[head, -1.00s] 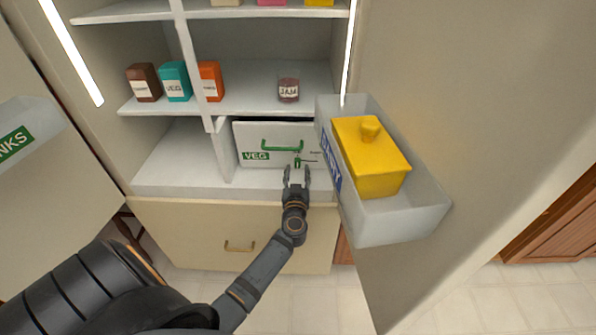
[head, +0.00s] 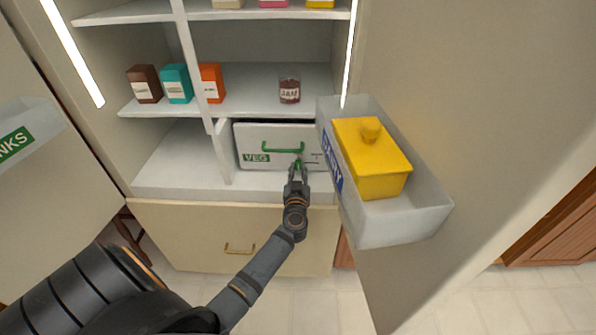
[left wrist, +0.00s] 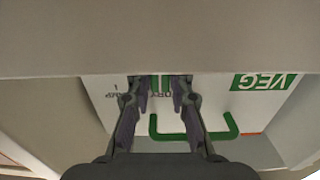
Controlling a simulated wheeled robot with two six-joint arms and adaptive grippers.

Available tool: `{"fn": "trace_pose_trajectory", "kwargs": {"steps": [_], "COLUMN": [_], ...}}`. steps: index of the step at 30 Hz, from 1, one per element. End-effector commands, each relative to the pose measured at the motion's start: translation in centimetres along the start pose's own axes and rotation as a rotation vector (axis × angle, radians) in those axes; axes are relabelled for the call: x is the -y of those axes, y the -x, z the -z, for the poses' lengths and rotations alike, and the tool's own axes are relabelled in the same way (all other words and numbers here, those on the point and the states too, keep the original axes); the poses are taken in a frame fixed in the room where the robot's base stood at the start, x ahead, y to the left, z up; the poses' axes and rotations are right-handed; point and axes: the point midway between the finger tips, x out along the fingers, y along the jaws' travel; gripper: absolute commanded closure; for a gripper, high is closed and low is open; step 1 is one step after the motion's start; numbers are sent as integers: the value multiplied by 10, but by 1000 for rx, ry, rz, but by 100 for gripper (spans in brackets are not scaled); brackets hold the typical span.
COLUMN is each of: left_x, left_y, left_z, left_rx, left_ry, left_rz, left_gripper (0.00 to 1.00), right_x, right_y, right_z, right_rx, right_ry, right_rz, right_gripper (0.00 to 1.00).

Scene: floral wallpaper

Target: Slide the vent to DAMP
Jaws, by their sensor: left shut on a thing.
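The vent's small green slider tab (head: 298,162) is on the front of the white VEG drawer (head: 245,143), below and right of its green handle (head: 282,148). My left gripper (head: 298,170) is shut on the tab, arm reaching from below. In the left wrist view the green tab (left wrist: 160,83) shows between the fingertips (left wrist: 160,92), with small dark lettering around it. The lettering is partly hidden by the fingers, and I cannot read the tab's exact setting. My right gripper is not in view.
A clear door bin (head: 400,228) with a yellow lidded dish (head: 372,165) stands close right of the drawer. A shelf above holds a jam jar (head: 289,90) and several boxes. A closed cream drawer (head: 200,225) lies below. The compartment left of the VEG drawer is empty.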

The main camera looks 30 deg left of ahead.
Motion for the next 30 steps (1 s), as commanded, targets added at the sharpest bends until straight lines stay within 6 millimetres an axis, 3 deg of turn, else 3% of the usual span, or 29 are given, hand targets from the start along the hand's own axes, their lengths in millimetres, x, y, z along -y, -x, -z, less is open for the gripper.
{"fn": "trace_pose_trajectory", "kwargs": {"steps": [5, 9, 15, 24, 25, 30], "left_x": [-7, -35, -62, -66, -66, -65], "left_y": [0, 0, 0, 0, 0, 0], "left_z": [2, 4, 1, 0, 0, 0], "left_rx": [1, 3, 1, -1, -1, -1], "left_ry": [1, 2, 1, 2, 2, 2], "left_rz": [2, 1, -1, -4, -4, -3], "left_gripper": [100, 100, 100, 100, 77, 57], "right_x": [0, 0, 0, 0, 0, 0], "right_y": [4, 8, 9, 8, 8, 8], "right_z": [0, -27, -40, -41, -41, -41], "right_rx": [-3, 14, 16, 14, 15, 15], "right_ry": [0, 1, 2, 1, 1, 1], "right_rz": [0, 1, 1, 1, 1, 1], "right_gripper": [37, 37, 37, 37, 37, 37]}}
